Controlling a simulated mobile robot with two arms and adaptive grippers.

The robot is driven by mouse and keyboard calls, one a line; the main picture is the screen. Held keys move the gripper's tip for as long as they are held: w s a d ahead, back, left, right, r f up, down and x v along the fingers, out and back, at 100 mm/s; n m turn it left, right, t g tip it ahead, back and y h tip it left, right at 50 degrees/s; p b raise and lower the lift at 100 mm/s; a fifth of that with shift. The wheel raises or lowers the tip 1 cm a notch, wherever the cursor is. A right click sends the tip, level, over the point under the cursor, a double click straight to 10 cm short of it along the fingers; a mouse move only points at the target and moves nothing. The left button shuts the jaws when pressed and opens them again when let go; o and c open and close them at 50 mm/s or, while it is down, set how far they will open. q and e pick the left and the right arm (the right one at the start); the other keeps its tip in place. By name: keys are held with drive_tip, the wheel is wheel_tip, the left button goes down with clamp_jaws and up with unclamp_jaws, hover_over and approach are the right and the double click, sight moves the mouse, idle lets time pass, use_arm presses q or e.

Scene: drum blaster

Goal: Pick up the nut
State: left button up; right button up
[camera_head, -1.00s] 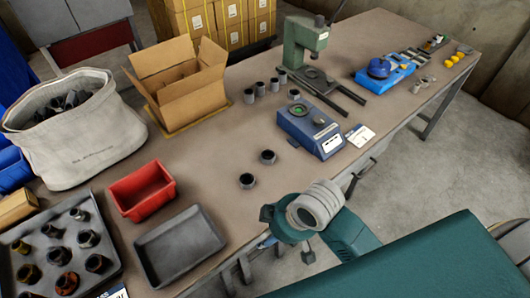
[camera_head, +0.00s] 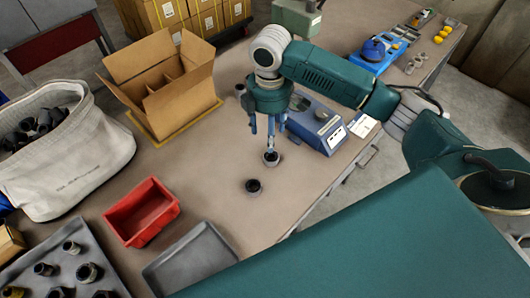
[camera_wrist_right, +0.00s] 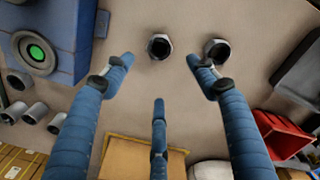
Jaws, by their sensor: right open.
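Two dark hollow nuts lie on the brown table, one nearer the blue device (camera_head: 271,158) and one nearer the red bin (camera_head: 254,187). My right gripper (camera_head: 269,133) points down just above the nut nearer the device, its fingers spread and empty. In the right wrist view my gripper's three blue fingers (camera_wrist_right: 160,66) are apart. That nut (camera_wrist_right: 160,47) shows ahead between the two front fingertips, not touched as far as I can see. The other nut (camera_wrist_right: 217,51) shows just beyond the right-hand fingertip. My left gripper is not in view.
The blue device (camera_head: 318,122) stands close behind my right arm. A red bin (camera_head: 142,212), a dark grey tray (camera_head: 190,262) and a tray of fittings (camera_head: 62,265) are at left front. An open cardboard box (camera_head: 165,90) and a white sack (camera_head: 65,160) stand behind.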

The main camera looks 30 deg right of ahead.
wheel_tip(320, 180, down, 5)
drive_tip(key=shift+s+d+r, duration=0.1)
drive_tip(key=shift+r, duration=0.1)
wheel_tip(320, 180, down, 5)
drive_tip(key=shift+s+r+p, duration=0.1)
drive_tip(key=shift+s+p, duration=0.05)
drive_tip(key=shift+p, duration=0.7)
drive_tip(key=shift+f, duration=0.45)
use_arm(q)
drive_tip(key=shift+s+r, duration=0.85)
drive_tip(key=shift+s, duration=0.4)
use_arm(e)
drive_tip(key=c, duration=1.4)
drive_tip(key=shift+r, duration=0.1)
